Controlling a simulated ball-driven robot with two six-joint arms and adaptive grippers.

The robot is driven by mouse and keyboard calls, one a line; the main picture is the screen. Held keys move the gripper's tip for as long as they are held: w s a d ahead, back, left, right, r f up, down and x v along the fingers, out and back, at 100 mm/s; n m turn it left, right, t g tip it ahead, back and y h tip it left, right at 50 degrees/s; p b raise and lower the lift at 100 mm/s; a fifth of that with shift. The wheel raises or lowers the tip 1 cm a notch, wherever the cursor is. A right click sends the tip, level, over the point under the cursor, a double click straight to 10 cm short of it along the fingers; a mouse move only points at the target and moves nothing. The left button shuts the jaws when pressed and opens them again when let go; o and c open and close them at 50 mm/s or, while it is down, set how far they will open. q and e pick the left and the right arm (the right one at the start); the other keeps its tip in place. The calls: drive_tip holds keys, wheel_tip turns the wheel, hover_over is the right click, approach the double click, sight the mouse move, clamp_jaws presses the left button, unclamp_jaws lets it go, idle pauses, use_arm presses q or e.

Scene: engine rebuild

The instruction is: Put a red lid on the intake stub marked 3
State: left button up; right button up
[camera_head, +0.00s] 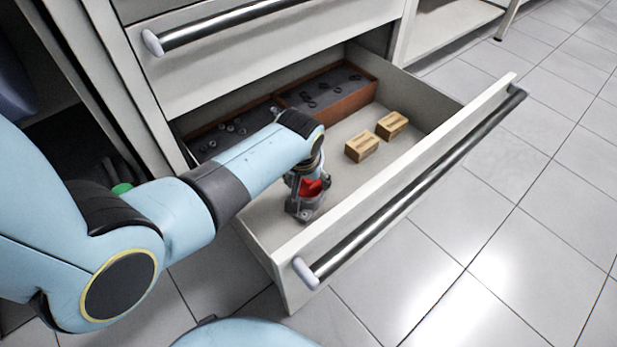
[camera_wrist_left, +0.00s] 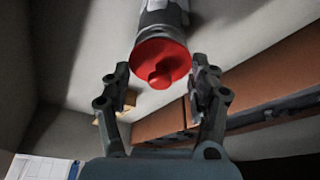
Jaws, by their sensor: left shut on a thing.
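A red lid (camera_head: 312,187) with a round knob is at my left gripper (camera_head: 306,203), low inside the front left part of the open drawer. In the left wrist view, the red lid (camera_wrist_left: 161,62) lies between the two fingers of my left gripper (camera_wrist_left: 162,82), which is shut on it. A grey and white cylindrical body (camera_wrist_left: 163,18) adjoins the lid there; I cannot tell what it is. The intake stub marked 3 is in neither view. My right gripper is not in view.
The drawer (camera_head: 262,238) is pulled out, with a long metal handle (camera_head: 415,190) on its front. Two wooden blocks (camera_head: 362,147) (camera_head: 392,125) lie on its floor. Brown trays (camera_head: 345,108) with several small dark parts stand at its back. Tiled floor is clear to the right.

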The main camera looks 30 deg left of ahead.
use_arm(q)
drive_tip(key=shift+f, duration=0.2)
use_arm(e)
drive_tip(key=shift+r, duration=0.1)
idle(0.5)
use_arm(q)
drive_tip(key=o, duration=0.9)
drive_tip(key=shift+o, duration=0.2)
drive_tip(key=shift+r+p, duration=1.7)
drive_tip(key=shift+r, duration=0.05)
drive_tip(key=shift+r+p, duration=2.05)
drive_tip(key=shift+r, duration=0.05)
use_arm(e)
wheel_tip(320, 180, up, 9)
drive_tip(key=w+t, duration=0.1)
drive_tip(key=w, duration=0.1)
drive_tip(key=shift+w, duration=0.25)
use_arm(q)
drive_tip(key=shift+f, duration=0.15)
drive_tip(key=shift+s, duration=0.1)
